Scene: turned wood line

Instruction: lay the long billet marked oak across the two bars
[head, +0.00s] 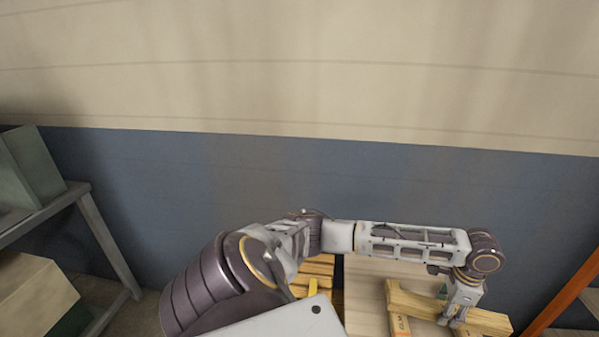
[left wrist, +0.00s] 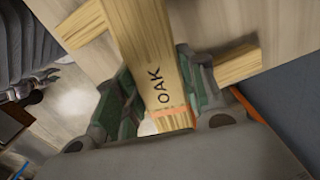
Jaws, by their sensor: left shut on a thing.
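The long billet (head: 420,304) is pale wood, and the word OAK shows on it in the left wrist view (left wrist: 148,60). My left gripper (head: 456,316) is shut on it near its right end, with a green-padded finger on each side. One bar (head: 399,326) shows below the billet's left part in the head view. In the left wrist view one bar (left wrist: 82,26) sticks out left of the billet and another bar (left wrist: 228,63) sticks out right. The billet crosses above both; I cannot tell whether it touches them.
A pale wooden table top (head: 372,290) lies under the bars. Slatted wood (head: 320,268) with a yellow piece stands left of it. A grey rack (head: 95,225) stands at far left, an orange post (head: 565,300) at right. A blue and cream wall closes the back.

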